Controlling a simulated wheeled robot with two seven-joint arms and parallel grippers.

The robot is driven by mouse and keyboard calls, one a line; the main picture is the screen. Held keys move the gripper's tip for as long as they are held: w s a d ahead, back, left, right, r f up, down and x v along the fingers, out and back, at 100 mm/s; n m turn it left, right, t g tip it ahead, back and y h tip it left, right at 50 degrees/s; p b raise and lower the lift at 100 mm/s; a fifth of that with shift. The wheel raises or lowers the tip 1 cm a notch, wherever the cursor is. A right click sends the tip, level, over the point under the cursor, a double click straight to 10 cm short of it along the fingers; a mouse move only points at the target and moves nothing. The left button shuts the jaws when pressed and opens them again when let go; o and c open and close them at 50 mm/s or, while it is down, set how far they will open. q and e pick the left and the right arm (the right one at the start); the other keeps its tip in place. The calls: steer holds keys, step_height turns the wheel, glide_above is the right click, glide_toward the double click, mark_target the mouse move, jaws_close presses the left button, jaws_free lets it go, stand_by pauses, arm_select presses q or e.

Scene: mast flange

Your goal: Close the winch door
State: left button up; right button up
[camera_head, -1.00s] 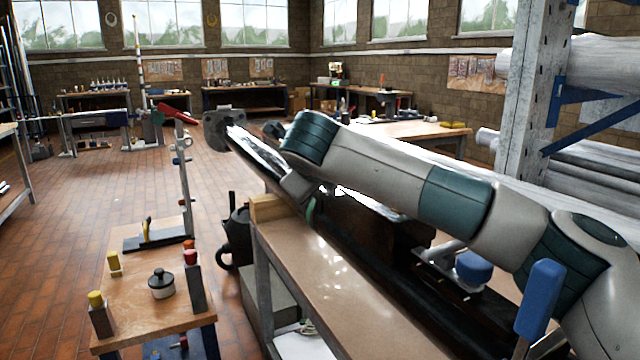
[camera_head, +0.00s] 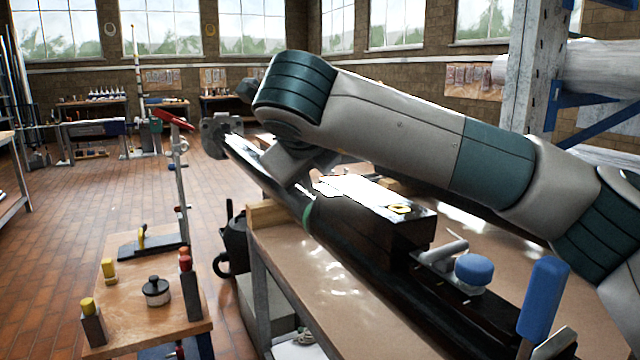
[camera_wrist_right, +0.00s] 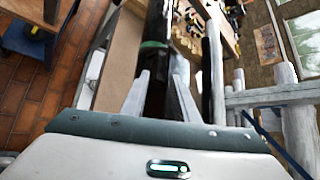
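A long dark mast (camera_head: 375,272) with a green band (camera_head: 308,215) lies over the bench. A dark box-like housing (camera_head: 372,222) with a bright, glossy top and a small yellow mark sits along it. I cannot tell which part is the winch door, or its angle. My right arm reaches over from the right, its wrist bent down near the far end of the housing; its fingertips are unclear in the head view. In the right wrist view my right gripper (camera_wrist_right: 160,78) has its fingers apart over the dark mast, near the green band (camera_wrist_right: 153,45). My left gripper is out of view.
A bench (camera_head: 285,262) supports the mast. A blue knob (camera_head: 474,268) and an upright blue handle (camera_head: 542,298) stand in the right foreground. A small wooden table (camera_head: 130,312) holds a dark lidded pot (camera_head: 156,290). Tiled floor is clear at left.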

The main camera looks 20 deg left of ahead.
steer(key=shift+v, duration=2.7)
steer(key=shift+a, duration=0.1)
